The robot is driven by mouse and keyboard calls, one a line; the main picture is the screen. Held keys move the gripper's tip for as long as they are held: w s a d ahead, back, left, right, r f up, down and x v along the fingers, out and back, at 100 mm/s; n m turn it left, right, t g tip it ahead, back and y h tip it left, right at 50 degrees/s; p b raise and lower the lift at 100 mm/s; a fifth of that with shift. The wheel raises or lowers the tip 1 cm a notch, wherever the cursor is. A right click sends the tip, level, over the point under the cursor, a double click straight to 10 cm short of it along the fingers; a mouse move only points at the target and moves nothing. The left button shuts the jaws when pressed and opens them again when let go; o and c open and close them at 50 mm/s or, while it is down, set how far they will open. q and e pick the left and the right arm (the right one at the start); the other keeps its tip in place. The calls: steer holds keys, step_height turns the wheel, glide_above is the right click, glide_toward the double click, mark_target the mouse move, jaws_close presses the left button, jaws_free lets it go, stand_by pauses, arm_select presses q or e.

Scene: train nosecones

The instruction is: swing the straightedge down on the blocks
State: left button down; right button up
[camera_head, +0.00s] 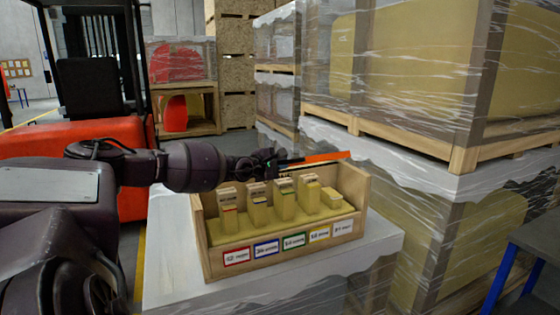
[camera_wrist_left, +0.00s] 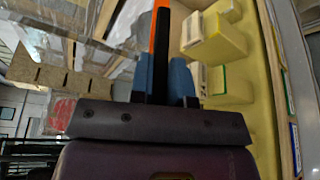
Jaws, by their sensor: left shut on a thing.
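My left gripper (camera_head: 272,162) is shut on the straightedge (camera_head: 328,156), a long thin bar with an orange end and a dark part near the fingers. The bar extends to the right above the back of an open wooden box. In the left wrist view the straightedge (camera_wrist_left: 160,28) sticks out from between the blue fingers (camera_wrist_left: 164,80). The yellowish blocks (camera_head: 259,208) stand upright in a row in the box; the rightmost one (camera_head: 331,197) is lower. The straightedge is above and behind the blocks, and I see no contact. My right gripper is out of view.
The wooden box (camera_head: 288,259) has coloured labels on its front and stands on a white-topped, wrapped stack (camera_head: 180,270). Tall wrapped pallets (camera_head: 420,70) rise behind and to the right. An orange forklift (camera_head: 75,140) is at the left. A blue-legged table (camera_head: 540,240) is at the right edge.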

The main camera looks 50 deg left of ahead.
arm_select(q)
step_height(320, 180, down, 7)
steer(key=d+m+t, duration=0.1)
steer(key=m, duration=0.2)
steer(key=shift+s+d+f+y+p, duration=0.15)
steer(key=shift+s+d+y+p, duration=0.15)
steer(key=shift+p, duration=0.15)
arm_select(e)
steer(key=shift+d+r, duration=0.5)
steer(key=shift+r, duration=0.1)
arm_select(q)
steer(key=shift+f, duration=0.1)
stand_by(0.3)
steer(key=c, duration=1.1)
jaws_free()
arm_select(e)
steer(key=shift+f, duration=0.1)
arm_select(q)
steer(key=shift+s, duration=0.1)
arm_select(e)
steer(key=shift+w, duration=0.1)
